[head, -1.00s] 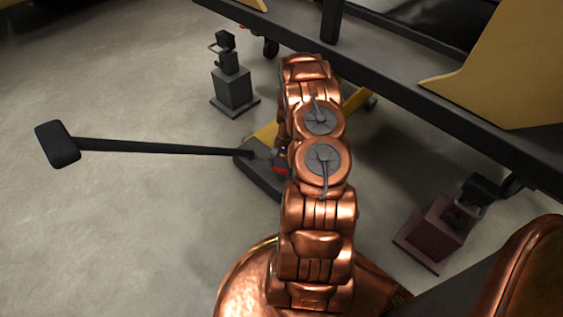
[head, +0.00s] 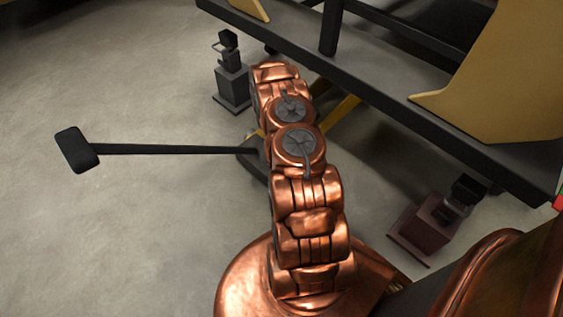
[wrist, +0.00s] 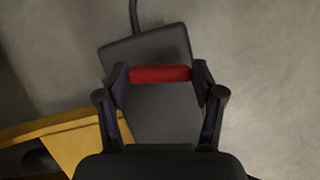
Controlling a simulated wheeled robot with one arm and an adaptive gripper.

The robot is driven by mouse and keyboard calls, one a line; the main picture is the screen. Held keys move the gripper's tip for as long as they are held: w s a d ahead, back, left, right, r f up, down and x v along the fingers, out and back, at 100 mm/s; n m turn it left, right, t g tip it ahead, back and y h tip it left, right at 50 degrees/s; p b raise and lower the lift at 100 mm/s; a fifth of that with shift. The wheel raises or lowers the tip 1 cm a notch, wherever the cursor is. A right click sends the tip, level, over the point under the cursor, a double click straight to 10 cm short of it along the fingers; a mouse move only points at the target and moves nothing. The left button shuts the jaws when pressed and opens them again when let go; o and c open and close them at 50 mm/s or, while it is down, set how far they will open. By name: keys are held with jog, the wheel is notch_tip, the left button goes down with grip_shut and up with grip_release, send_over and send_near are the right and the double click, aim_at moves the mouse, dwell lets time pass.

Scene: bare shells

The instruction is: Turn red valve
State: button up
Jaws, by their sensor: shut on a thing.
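The red valve shows in the wrist view as a short red bar (wrist: 160,74) in front of a dark grey plate (wrist: 165,110). My gripper (wrist: 160,78) has one finger at each end of this bar and is shut on it. In the head view my copper arm hides the gripper and the red bar. The dark grey base (head: 254,160) shows just left of the arm there.
A long black bar with a block end (head: 77,150) reaches left from the grey base. A grey stand (head: 232,88) is behind it, and a dark red stand (head: 425,228) is at right. A black-and-yellow frame (head: 400,100) crosses the upper right. The floor at left is open.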

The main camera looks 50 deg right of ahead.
jog(key=shift+n+h+p, duration=0.5)
jog(key=shift+n, duration=1)
jog(key=o, duration=1.1)
jog(key=shift+o, duration=0.2)
jog(key=v, duration=1.2)
jog(key=shift+a, duration=0.15)
